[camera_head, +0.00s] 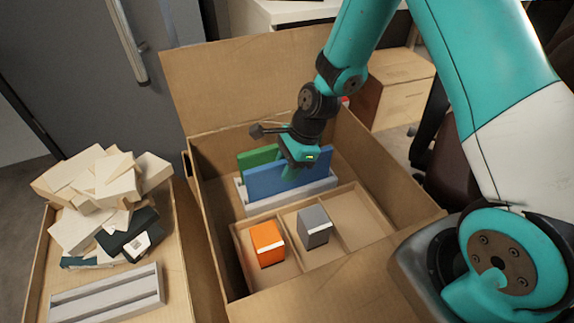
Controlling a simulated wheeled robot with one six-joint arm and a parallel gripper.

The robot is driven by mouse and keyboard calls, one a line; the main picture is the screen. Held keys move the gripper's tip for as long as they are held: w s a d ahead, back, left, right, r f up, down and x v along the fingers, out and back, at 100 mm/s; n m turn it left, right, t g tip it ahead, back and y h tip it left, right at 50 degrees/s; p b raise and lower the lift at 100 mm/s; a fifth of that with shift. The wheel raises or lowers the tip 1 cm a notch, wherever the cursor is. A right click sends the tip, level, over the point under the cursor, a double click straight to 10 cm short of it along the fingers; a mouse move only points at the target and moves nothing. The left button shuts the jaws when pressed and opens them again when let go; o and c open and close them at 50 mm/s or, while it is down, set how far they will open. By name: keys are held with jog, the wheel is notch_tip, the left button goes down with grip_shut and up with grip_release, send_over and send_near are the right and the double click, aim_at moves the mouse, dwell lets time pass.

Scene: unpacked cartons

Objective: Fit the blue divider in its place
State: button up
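The blue divider (265,182) is a flat panel inside the large open carton (208,80). It stands upright above a white slotted rack (262,203), and its lower edge meets or is hidden behind the rack's front rail. I cannot tell how deep it sits. A green divider (259,156) stands behind it, mostly hidden. My gripper (290,173) reaches down from above at the blue divider's top edge, with one teal finger in front of the panel. The other finger is hidden, so I cannot tell whether it grips or is apart.
A tray (357,213) in the carton's near half holds an orange block (267,243) and a grey block (314,227); its right compartment is empty. The carton walls rise around my gripper. At left, another carton bears packing pieces (100,190) and a grey slotted rack (107,296).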

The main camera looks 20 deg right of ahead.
jog(key=shift+o, duration=0.8)
jog(key=shift+r, duration=0.1)
jog(key=p+v, duration=0.6)
jog(key=v, duration=1.1)
jog(key=shift+r, duration=0.2)
